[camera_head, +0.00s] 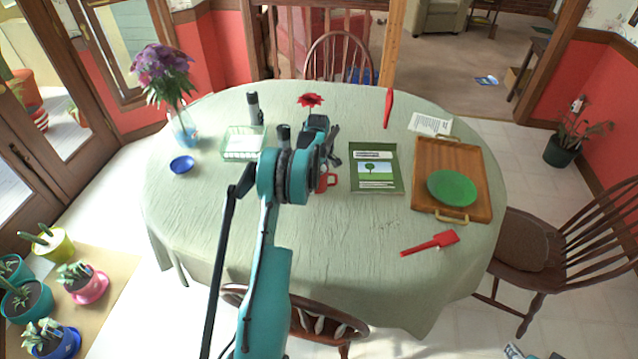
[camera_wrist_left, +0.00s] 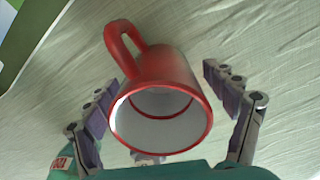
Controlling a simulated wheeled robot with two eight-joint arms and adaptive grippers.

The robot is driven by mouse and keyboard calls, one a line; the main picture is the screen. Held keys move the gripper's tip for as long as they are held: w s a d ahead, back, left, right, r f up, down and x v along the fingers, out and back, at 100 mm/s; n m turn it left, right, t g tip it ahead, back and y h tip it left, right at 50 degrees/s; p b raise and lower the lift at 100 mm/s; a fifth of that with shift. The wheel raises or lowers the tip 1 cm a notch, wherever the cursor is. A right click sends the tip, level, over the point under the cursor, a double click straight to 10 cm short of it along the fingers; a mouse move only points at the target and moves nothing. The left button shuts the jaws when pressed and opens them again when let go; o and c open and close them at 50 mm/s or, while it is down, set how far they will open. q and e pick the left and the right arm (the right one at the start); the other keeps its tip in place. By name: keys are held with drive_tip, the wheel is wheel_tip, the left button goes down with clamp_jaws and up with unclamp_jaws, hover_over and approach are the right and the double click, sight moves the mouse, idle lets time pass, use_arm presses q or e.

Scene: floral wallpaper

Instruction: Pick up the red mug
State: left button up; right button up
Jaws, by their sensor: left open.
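The red mug (camera_head: 327,182) is on the table, mostly hidden behind my left arm in the head view. In the left wrist view the red mug (camera_wrist_left: 168,72) has its white inside facing the camera and its handle toward the upper left. My left gripper (camera_wrist_left: 160,80) is open, with one finger on each side of the mug and a visible gap on both sides. In the head view my left gripper (camera_head: 332,143) is over the middle of the table, partly hidden by its own wrist. My right gripper is not seen.
A green book (camera_head: 376,185) lies right of the mug. Farther right is a wooden tray (camera_head: 424,193) with a green plate (camera_head: 452,188). A wire basket (camera_head: 241,143), blue bowl (camera_head: 181,164) and flower vase (camera_head: 184,130) stand left. A red spatula (camera_head: 430,243) lies near the front.

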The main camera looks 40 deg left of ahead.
use_arm(q)
drive_tip(key=shift+r, duration=0.15)
drive_tip(key=c, duration=1.5)
